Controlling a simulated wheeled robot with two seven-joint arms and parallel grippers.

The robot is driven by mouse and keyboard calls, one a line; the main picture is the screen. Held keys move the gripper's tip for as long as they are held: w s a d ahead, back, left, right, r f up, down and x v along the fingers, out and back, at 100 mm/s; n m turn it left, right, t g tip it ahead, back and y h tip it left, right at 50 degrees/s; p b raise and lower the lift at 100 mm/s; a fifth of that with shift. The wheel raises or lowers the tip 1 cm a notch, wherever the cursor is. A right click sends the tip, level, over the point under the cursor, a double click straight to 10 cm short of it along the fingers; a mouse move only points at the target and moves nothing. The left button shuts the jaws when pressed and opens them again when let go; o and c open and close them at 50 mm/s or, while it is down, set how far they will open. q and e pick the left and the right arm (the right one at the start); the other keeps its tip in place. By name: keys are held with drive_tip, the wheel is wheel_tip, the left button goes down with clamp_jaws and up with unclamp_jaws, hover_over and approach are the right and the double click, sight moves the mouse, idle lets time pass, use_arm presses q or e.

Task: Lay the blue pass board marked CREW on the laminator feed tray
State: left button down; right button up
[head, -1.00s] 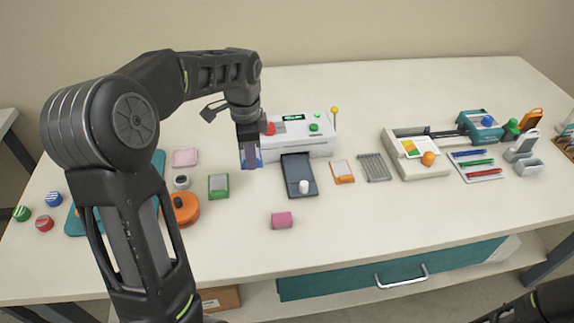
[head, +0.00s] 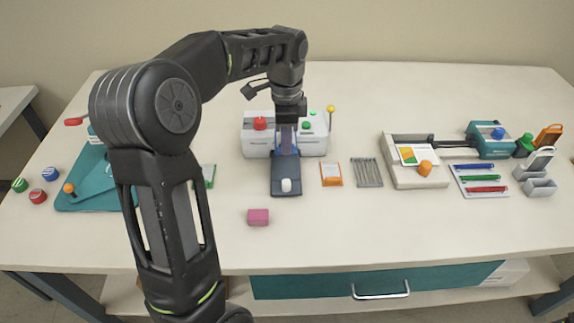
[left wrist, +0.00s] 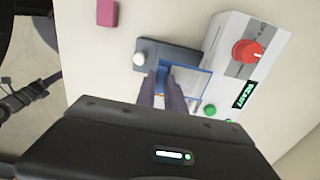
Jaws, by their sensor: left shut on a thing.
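My left gripper (head: 287,152) is shut on a blue-edged board (left wrist: 190,82). The board shows in the left wrist view as a pale card with a blue border, and no lettering on it can be read. The gripper mostly hides it in the head view. Gripper and board are over the rear part of the dark feed tray (head: 286,182), in front of the white laminator (head: 258,144). I cannot tell whether the board touches the tray. The tray also shows in the left wrist view (left wrist: 150,48), with a white knob at its front end. My right gripper is out of view.
A pink block (head: 258,217) lies in front of the tray. An orange-clipped card (head: 331,174) and grey rods (head: 367,172) lie to its right. The laminator has a red knob (head: 260,123). A yellow-tipped post (head: 331,109) stands at its right. The front table strip is clear.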

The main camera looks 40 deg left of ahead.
use_arm(q)
hover_over(286, 176)
wheel_tip(286, 176, down, 5)
drive_tip(key=shift+r, duration=0.1)
drive_tip(key=shift+f+p, duration=0.45)
drive_tip(key=shift+f, duration=1.45)
drive_tip(key=shift+f, duration=0.1)
drive_tip(key=shift+f, duration=0.15)
drive_tip(key=c, duration=1.4)
unclamp_jaws()
drive_tip(key=shift+c, duration=0.2)
wheel_tip(286, 176, up, 12)
drive_tip(key=shift+r+b, duration=0.25)
drive_tip(key=shift+b, duration=0.15)
